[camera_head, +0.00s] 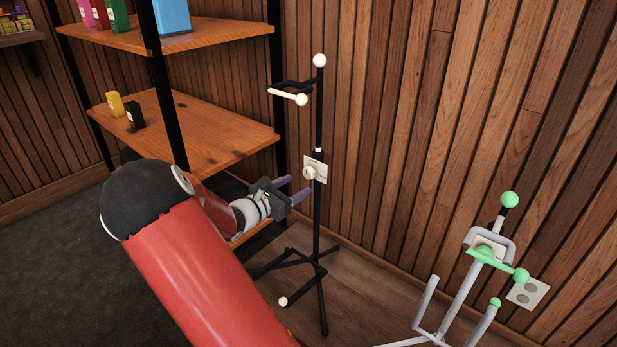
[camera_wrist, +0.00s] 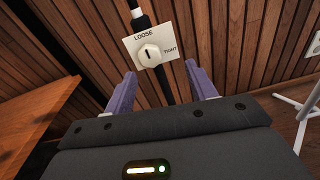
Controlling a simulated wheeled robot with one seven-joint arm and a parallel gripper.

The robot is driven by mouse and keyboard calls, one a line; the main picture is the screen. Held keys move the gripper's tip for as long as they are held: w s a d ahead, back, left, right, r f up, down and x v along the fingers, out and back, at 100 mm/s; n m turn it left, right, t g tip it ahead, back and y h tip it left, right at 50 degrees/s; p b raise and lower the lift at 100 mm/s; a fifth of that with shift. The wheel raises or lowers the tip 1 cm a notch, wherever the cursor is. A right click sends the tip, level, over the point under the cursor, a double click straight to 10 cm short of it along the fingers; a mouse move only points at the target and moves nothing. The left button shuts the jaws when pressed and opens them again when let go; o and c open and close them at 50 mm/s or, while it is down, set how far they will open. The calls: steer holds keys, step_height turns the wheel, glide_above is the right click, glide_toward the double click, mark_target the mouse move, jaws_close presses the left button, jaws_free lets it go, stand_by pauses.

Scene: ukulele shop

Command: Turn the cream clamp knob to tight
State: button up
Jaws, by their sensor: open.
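The cream clamp knob (camera_head: 309,173) sits on a cream label plate (camera_head: 320,166) fixed to a black stand (camera_head: 319,120) by the wooden wall. In the wrist view the knob (camera_wrist: 150,55) is roughly round with a dark pointer mark. The plate reads LOOSE at its upper left and TIGHT at its right. The mark looks close to upright, between the words or nearer LOOSE; I cannot tell exactly. My gripper (camera_head: 294,190) is open and empty. Its two purple fingers point towards the knob, one on each side in the wrist view (camera_wrist: 163,88), apart from it.
A wooden shelf unit (camera_head: 215,133) with small boxes stands left of the black stand, close to my arm. A white stand with green knobs (camera_head: 490,250) is at the right, near a wall outlet (camera_head: 527,293). Dark carpet (camera_head: 50,250) lies clear at the left.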

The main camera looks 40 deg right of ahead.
mark_target(307, 175)
steer(key=shift+n+t+h, duration=0.3)
steer(key=shift+n+t, duration=0.2)
steer(key=shift+n, duration=0.3)
steer(key=d, duration=0.2)
steer(key=w+d, duration=0.1)
steer(key=d, duration=0.2)
steer(key=w+d, duration=0.1)
steer(key=d, duration=0.2)
steer(key=shift+d+f, duration=0.1)
steer(key=shift+f, duration=0.05)
steer(key=c, duration=1)
steer(key=shift+b, duration=0.35)
